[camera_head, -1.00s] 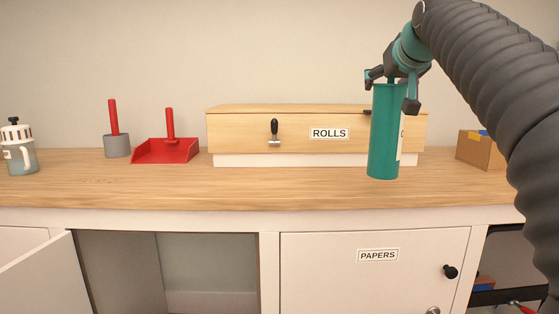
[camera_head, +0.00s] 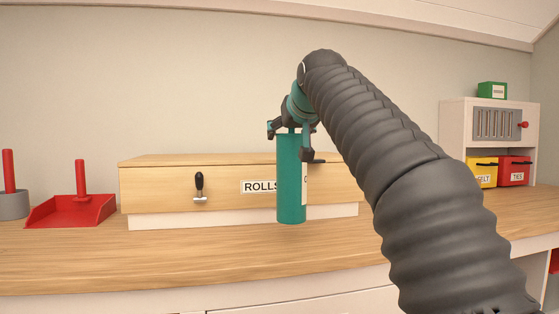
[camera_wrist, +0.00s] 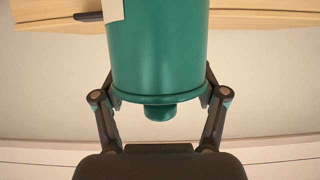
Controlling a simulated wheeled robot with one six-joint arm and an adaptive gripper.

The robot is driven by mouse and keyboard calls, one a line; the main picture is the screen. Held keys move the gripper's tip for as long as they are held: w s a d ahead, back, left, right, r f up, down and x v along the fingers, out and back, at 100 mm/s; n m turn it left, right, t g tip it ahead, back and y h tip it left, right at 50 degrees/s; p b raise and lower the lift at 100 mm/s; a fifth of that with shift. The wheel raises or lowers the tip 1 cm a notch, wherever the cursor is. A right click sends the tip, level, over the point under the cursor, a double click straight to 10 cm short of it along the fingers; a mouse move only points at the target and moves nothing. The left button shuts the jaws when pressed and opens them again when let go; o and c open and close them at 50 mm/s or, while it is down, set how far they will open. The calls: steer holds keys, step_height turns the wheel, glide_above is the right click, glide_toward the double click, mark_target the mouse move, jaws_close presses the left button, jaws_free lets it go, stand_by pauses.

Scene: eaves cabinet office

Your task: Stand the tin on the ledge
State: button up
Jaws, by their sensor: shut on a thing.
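The tin is a tall teal cylinder with a small knob and a pale label at one side; it shows in the head view (camera_head: 291,185) and close up in the wrist view (camera_wrist: 158,55). My gripper (camera_head: 290,141) is shut on the tin's knob end, with fingers at either side in the wrist view (camera_wrist: 162,98). The tin hangs upright below my gripper, in front of the ROLLS box. I see no clear contact between its lower end and the worktop. No surface here is clearly marked as the ledge.
The wooden worktop (camera_head: 120,262) runs across the view. On it are the ROLLS box (camera_head: 150,185), a red dustpan (camera_head: 68,212) and a grey pot (camera_head: 12,204). At right stands a white shelf unit (camera_head: 455,130) with yellow (camera_head: 483,172) and red (camera_head: 514,170) bins and a green box (camera_head: 492,91) on top.

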mark_target(291, 143)
step_height(291, 143, down, 6)
steer(key=w+a+b, duration=0.1)
steer(key=w+b, duration=0.1)
steer(key=shift+a+r, duration=0.25)
steer(key=shift+a, duration=0.05)
steer(key=o, duration=1.9)
steer(key=shift+f, duration=0.1)
steer(key=shift+c, duration=0.2)
steer(key=v, duration=1.2)
steer(key=shift+b, duration=0.3)
